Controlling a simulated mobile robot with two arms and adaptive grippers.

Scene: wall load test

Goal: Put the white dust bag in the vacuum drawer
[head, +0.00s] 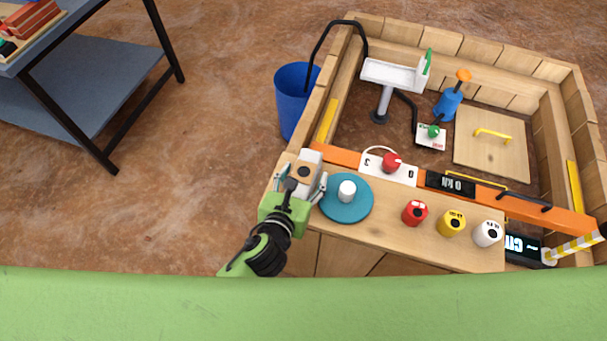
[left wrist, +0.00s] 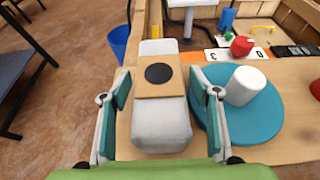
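The white dust bag (left wrist: 161,124) is a pale grey-white block with a tan card collar and a black round hole. It lies at the left end of the wooden bench top, and it also shows in the head view (head: 311,160). My left gripper (head: 303,176) is over it with a finger on either side. In the left wrist view the fingers (left wrist: 159,88) are spread, with a narrow gap at the left; contact at the right is unclear. My right gripper is not in view. I cannot make out a vacuum drawer in either view.
A teal disc (head: 345,211) with a white knob stands just right of the bag. Red (head: 415,212), yellow (head: 451,223) and white (head: 487,233) cylinders stand further right. An orange beam (head: 335,156) runs behind. A blue bin (head: 293,105) stands on the floor beyond.

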